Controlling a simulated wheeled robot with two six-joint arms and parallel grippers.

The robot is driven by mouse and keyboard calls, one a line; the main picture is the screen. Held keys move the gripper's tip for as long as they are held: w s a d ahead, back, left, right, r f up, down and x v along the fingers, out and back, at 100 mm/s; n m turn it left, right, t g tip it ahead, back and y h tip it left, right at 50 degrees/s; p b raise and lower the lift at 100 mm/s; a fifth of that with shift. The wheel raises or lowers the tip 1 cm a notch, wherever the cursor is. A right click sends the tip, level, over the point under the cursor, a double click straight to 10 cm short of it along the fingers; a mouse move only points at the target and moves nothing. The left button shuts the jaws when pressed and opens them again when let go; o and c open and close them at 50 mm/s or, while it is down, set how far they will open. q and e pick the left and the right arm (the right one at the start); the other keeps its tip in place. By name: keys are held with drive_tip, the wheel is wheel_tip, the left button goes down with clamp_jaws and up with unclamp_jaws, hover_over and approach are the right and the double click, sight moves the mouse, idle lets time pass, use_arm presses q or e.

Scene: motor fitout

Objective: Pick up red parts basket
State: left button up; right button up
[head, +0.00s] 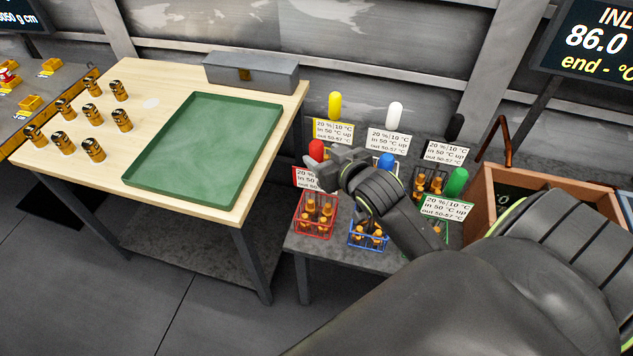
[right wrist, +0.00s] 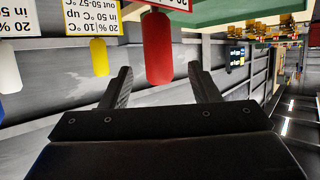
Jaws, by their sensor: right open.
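The red parts basket (head: 315,228) stands on the low grey table, in front on the left, with several orange-brown parts in it. Its red handle (head: 316,150) rises above a white label card (head: 304,179). My right gripper (head: 327,168) is open beside the handle and hides part of the card. In the right wrist view, which looks upside down, the red handle (right wrist: 157,48) shows between the two spread fingers (right wrist: 162,88). My left gripper is not in view.
A blue basket (head: 368,237) stands right of the red one. Yellow (head: 335,104), white (head: 394,114), black (head: 455,127) and green (head: 456,182) handles stand nearby. A wooden crate (head: 545,183) is at right. A workbench (head: 225,78) with a green tray (head: 205,150) is at left.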

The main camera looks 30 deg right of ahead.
sight(313, 146)
drive_tip(key=shift+r+p+x, duration=0.1)
drive_tip(key=shift+p+x, duration=0.15)
drive_tip(key=shift+x, duration=1.3)
drive_tip(key=shift+r+p+x, duration=0.15)
drive_tip(key=shift+p+x, duration=0.1)
drive_tip(key=shift+x, duration=1.25)
clamp_jaws()
drive_tip(key=shift+w+r, duration=0.1)
